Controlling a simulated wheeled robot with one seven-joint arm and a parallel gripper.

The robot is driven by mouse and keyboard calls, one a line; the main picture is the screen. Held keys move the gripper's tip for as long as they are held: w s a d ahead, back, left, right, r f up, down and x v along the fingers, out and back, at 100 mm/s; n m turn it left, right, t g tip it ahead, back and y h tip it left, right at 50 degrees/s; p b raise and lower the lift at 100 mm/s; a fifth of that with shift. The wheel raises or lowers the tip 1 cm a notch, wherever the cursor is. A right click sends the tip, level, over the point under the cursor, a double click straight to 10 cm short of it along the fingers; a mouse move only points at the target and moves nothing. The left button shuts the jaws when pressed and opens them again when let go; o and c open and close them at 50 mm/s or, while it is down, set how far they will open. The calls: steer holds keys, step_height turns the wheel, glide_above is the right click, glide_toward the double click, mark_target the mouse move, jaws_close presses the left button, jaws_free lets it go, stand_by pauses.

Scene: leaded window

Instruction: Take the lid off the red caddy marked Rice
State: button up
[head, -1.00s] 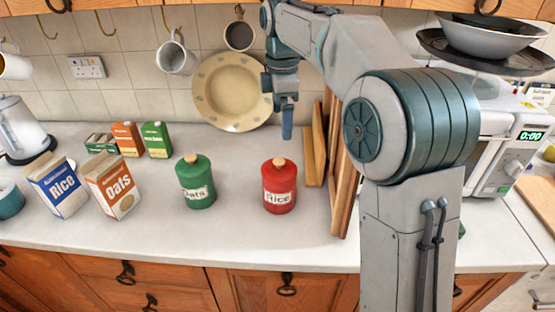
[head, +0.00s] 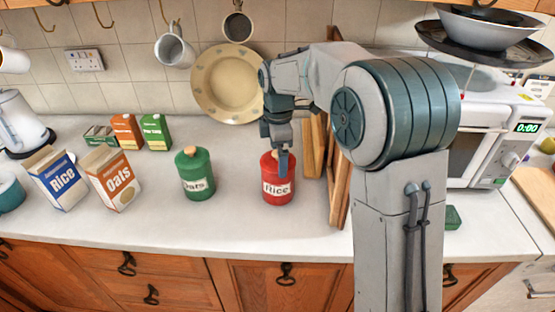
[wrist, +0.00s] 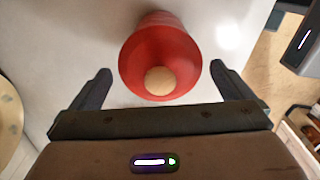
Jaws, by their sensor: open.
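The red caddy marked Rice (head: 277,190) stands upright on the counter, and it also shows from above in the wrist view (wrist: 158,32). Its red lid is on, with a round pale wooden knob (wrist: 160,81) on top. My gripper (head: 283,172) is at the caddy's top in the head view and covers the knob there. In the wrist view my gripper (wrist: 160,84) is open, its two fingers apart on either side of the lid and knob, touching neither. A green caddy marked Oats (head: 196,176) stands to the left, with its lid on.
Rice (head: 58,180) and Oats (head: 112,178) cartons stand further left. Wooden boards (head: 337,170) lean just right of the red caddy, and a plate (head: 226,84) leans behind. The counter in front is clear.

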steer(key=c, duration=1)
steer(key=shift+s, duration=0.1)
